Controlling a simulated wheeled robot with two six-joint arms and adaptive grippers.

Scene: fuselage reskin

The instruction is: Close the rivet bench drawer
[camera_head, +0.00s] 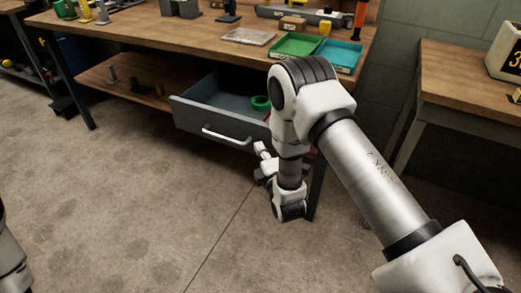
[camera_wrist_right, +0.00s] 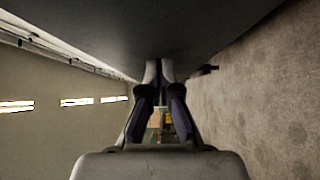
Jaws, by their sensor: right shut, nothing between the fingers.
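The grey rivet bench drawer (camera_head: 188,117) stands pulled out under the wooden bench (camera_head: 160,30). Its pale bar handle (camera_head: 227,138) is on the front panel. A green ring-shaped item (camera_head: 261,103) lies inside the drawer. My right gripper (camera_head: 260,154) is low by the right end of the drawer front, partly hidden by its own wrist. In the right wrist view its fingers (camera_wrist_right: 158,72) are shut and empty, close to a dark flat surface (camera_wrist_right: 150,35). I cannot tell whether they touch it. My left gripper is out of view.
Green (camera_head: 296,45) and teal (camera_head: 339,56) trays sit on the bench top. A lower wooden shelf (camera_head: 130,82) is left of the drawer. Another table (camera_head: 450,80) stands at the right. The concrete floor (camera_head: 120,190) before the drawer is clear.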

